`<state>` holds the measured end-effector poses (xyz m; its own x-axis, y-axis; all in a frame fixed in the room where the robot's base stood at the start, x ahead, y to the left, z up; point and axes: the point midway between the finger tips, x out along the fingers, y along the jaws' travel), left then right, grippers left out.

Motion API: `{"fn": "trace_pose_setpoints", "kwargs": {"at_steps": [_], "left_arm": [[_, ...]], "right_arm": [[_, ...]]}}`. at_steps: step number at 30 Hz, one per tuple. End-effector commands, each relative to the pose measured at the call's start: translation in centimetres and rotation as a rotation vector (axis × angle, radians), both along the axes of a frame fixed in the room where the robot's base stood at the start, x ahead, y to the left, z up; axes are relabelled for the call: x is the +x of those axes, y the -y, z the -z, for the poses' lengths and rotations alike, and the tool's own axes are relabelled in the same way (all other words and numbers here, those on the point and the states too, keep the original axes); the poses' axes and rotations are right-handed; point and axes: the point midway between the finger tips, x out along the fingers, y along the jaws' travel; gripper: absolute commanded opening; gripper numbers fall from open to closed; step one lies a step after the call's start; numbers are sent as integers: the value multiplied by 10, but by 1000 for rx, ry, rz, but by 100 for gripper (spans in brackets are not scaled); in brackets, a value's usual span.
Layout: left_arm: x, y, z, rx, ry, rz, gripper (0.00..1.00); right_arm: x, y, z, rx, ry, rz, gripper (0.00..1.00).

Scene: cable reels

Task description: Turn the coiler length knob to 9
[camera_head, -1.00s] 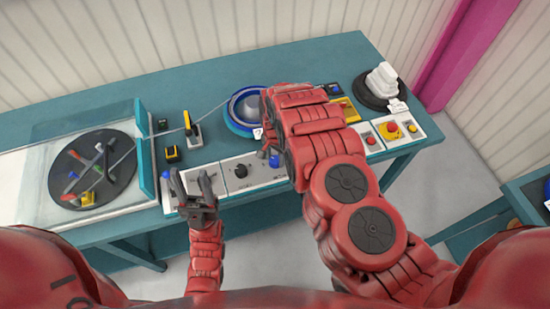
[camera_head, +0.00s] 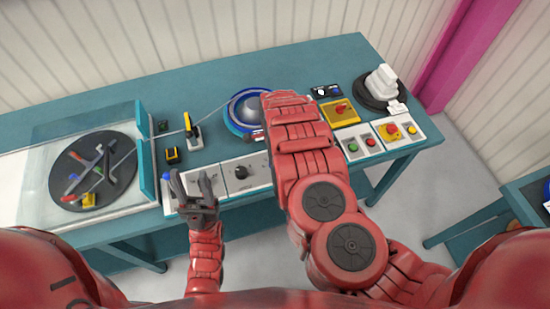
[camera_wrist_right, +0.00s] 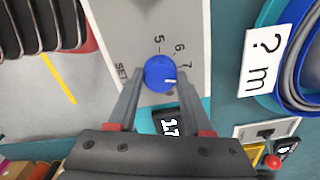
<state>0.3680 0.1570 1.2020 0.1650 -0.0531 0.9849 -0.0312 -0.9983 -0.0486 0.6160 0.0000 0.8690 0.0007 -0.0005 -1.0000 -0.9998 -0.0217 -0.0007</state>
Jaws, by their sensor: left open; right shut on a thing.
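In the right wrist view the blue knob (camera_wrist_right: 158,70) sits on a light panel (camera_wrist_right: 182,20) with the numbers 5, 6 and 7 printed around it. Its white mark points right, close to the 7. My right gripper (camera_wrist_right: 160,82) is shut on this knob, one finger on each side. A small dark display (camera_wrist_right: 168,122) below it is partly hidden; I read about "1.7". In the head view my red right arm hides the knob and the right gripper. My left gripper (camera_head: 192,180) is open and empty at the front edge of the bench.
The teal bench (camera_head: 300,62) carries a turntable (camera_head: 95,170) on the left and a blue reel (camera_head: 240,103) behind my right arm. A yellow switch box (camera_head: 339,112) and an emergency-stop panel (camera_head: 392,131) stand to the right. A "? m" label (camera_wrist_right: 265,63) lies near the reel.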

Motion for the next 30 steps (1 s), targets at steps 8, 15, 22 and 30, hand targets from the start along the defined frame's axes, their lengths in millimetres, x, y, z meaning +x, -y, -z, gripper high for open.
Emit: {"fn": "trace_pose_setpoints", "kwargs": {"at_steps": [8, 15, 22, 30], "left_arm": [[0, 0, 3, 0, 0, 0, 50], [0, 0, 7, 0, 0, 0, 50], [0, 0, 11, 0, 0, 0, 50], [0, 0, 17, 0, 0, 0, 50]], "right_arm": [[0, 0, 0, 0, 0, 261, 0], [1, -1, 0, 2, 3, 490, 0], [2, -1, 0, 5, 4, 705, 0], [0, -1, 0, 3, 0, 922, 0]]}}
